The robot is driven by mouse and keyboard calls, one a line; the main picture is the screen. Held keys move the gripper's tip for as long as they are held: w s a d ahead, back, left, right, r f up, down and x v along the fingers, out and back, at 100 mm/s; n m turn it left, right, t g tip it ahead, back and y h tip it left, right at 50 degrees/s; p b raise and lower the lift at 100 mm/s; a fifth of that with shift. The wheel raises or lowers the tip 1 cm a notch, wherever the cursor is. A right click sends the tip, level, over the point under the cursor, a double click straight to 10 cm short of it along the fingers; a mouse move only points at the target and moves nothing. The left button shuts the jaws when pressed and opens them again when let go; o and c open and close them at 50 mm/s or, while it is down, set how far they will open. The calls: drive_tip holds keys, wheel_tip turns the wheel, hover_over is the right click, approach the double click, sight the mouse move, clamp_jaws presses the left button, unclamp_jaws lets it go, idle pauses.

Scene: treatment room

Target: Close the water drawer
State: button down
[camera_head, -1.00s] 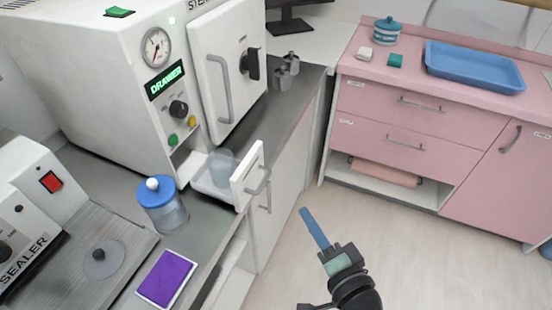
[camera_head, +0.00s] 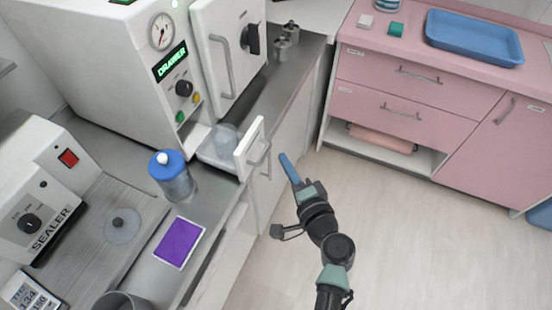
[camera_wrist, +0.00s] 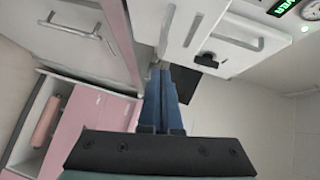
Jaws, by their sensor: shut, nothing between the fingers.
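The water drawer (camera_head: 243,160) sticks out of the lower front of the white sterilizer (camera_head: 107,58). It is open, with a white front panel, a bar handle and a clear container (camera_head: 226,142) inside. My gripper (camera_head: 283,158) has blue fingers pressed together with nothing between them. In the head view its tips are just right of the drawer's front, apart from it as far as I can tell. The wrist view shows the shut fingers (camera_wrist: 160,75) pointing ahead. I cannot tell whether the drawer shows in the wrist view.
A blue-lidded jar (camera_head: 173,178) and a purple pad (camera_head: 179,242) stand on the counter near the drawer. The sterilizer's upper door (camera_head: 220,85) is swung open above it. Pink cabinets (camera_head: 420,110) stand at the back right. The floor between is clear.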

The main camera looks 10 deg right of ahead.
sight(218, 146)
drive_tip(key=shift+w+a+f, duration=0.15)
drive_tip(key=shift+w+a, duration=0.15)
drive_tip(key=shift+a, duration=0.3)
drive_tip(key=shift+w+a+f, duration=0.15)
drive_tip(key=shift+w+a, duration=0.1)
drive_tip(key=shift+a, duration=0.35)
drive_tip(key=w+a, duration=0.2)
drive_tip(key=a, duration=0.2)
drive_tip(key=w+a+b, duration=0.1)
drive_tip(key=w+a, duration=0.2)
drive_tip(key=a, duration=0.1)
drive_tip(key=w+a, duration=0.2)
drive_tip(key=a, duration=0.3)
drive_tip(key=shift+w, duration=0.2)
drive_tip(key=shift+a+r, duration=0.15)
drive_tip(key=shift+w+a, duration=0.1)
